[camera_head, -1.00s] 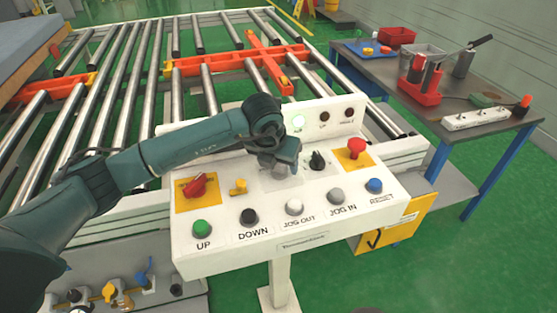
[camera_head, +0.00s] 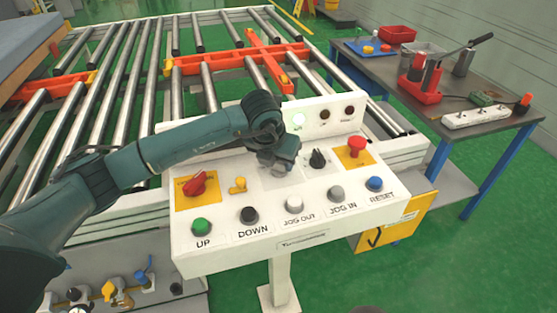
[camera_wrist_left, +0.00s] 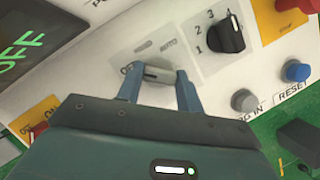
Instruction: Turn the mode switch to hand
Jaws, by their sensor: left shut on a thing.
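The mode switch (camera_wrist_left: 153,73) is a grey knob on the white sloped control panel (camera_head: 300,262). In the left wrist view it sits between my left gripper's two fingers (camera_wrist_left: 158,82), which are shut on it. The label AUTO shows above and to the right of the knob; the label at its left is partly covered by a finger. In the head view my left gripper (camera_head: 278,167) reaches down over the middle of the panel and hides the switch.
A black selector marked 1, 2, 3 (camera_head: 318,159) is just right of the gripper. A red switch (camera_head: 195,184), yellow knob (camera_head: 238,185) and red emergency button (camera_head: 356,147) share the panel. A button row (camera_head: 294,204) lies in front. Lamps (camera_head: 298,118) stand behind.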

